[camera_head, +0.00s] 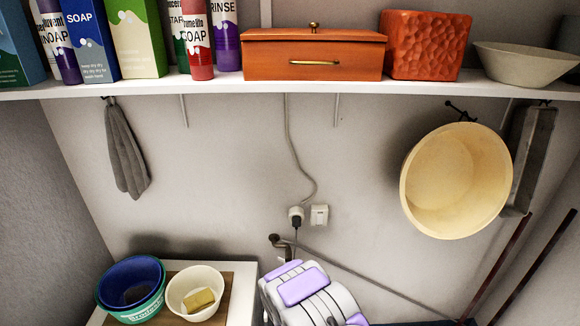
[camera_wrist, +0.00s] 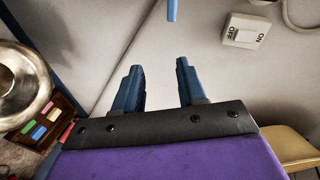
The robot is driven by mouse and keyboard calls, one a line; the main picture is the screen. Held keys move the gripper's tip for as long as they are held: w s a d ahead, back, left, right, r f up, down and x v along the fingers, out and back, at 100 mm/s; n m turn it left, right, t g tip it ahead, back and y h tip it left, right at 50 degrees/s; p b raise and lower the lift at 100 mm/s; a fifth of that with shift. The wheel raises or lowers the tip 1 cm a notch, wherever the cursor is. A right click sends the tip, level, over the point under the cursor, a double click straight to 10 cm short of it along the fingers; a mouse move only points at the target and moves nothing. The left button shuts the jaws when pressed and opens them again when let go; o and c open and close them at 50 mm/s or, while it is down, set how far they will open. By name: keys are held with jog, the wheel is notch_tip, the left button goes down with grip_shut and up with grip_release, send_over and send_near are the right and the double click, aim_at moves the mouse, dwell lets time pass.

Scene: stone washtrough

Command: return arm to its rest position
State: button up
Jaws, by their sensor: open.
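My arm (camera_head: 305,292), white with purple panels, shows at the bottom centre of the head view, in front of the back wall and below the wall socket. My gripper (camera_wrist: 158,68) shows in the wrist view as two dark blue fingers standing apart, with nothing between them. The fingers point toward a plain pale wall. The gripper's fingers cannot be made out in the head view.
A shelf (camera_head: 240,86) with boxes and bottles crosses above. A bucket (camera_head: 130,286) and bowl (camera_head: 196,292) stand at lower left. A cream basin (camera_head: 456,180) hangs right. A switch (camera_wrist: 245,32) and round metal object (camera_wrist: 20,85) flank my gripper.

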jog(key=s+d+r+n+g+y+b, duration=0.25)
jog(key=s+r+n+g+b, duration=0.5)
jog(key=s+r, duration=0.55)
jog(key=s+d+r+n+g+b, duration=0.1)
jog(key=s+r+n+g, duration=0.2)
jog(key=s, duration=0.8)
jog(key=s+d+r+n+g+b, duration=0.1)
jog(key=s+r+n+g, duration=0.1)
jog(key=s, duration=0.9)
jog(key=s+d+r+n+g+b, duration=0.1)
jog(key=s+r+n+g, duration=0.2)
jog(key=s, duration=0.8)
jog(key=shift+d+r+n+g, duration=0.15)
jog(key=shift+r+n+g, duration=0.25)
jog(key=shift+n, duration=0.45)
jog(key=shift+w, duration=0.1)
